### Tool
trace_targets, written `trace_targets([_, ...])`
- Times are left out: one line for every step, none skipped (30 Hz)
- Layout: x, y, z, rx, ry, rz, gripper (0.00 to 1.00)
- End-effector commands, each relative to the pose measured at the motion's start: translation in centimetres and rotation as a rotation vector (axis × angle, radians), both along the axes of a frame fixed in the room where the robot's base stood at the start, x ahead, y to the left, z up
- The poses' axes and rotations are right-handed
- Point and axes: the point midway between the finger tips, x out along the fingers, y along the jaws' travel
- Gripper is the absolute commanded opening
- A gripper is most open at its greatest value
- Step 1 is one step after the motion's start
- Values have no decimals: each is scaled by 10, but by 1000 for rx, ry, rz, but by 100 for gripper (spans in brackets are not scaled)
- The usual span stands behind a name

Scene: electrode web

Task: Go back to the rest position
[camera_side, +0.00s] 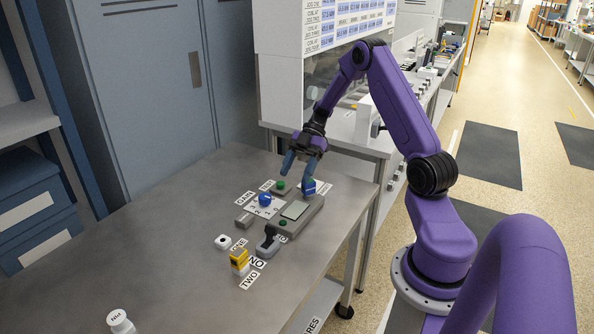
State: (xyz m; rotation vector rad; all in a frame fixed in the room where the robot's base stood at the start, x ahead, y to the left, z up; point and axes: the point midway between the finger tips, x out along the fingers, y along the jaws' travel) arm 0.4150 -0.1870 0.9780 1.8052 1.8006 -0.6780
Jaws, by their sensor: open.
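My gripper (300,166) hangs from the end of my purple arm, pointing down. Its blue fingers are spread apart. It is above the far part of a grey metal table (180,220), over a small group of controls. A blue block or knob (309,187) sits just below the right finger; I cannot tell whether they touch. A green button (280,185) lies near the left finger. Nothing shows between the fingers.
A grey control box (296,211), a blue dial (265,200), a lever (269,242), a yellow-black block (239,262) and a white button (222,241) stand on the table. A white bottle (120,321) is at the front left. The table's left half is mostly clear. Cabinets stand behind.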

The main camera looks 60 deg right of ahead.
Motion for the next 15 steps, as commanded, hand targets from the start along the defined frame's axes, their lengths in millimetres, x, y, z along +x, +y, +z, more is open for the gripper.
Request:
trace_targets([0, 0, 0, 0, 0, 0, 64])
trace_targets([0, 0, 0, 0, 0, 0, 64])
trace_targets([0, 1, 0, -1, 3, 2, 64])
trace_targets([0, 3, 1, -4, 8, 4, 64])
trace_targets([0, 7, 2, -9, 16, 7, 64])
trace_targets([-1, 14, 4, -19, 33, 14, 64])
trace_targets([-1, 20, 7, -29, 51, 19, 64])
trace_targets([-2, 29, 9, -43, 74, 25, 64])
trace_targets([-5, 42, 14, -67, 110, 34, 64])
trace_targets([-7, 53, 17, -89, 139, 40, 64])
trace_targets([-10, 64, 21, -116, 171, 46, 64])
trace_targets([-15, 81, 26, -153, 212, 52, 64])
trace_targets([-20, 93, 30, -185, 242, 57, 64])
trace_targets([-25, 104, 34, -217, 269, 57, 64])
trace_targets([-32, 119, 39, -261, 304, 56, 64])
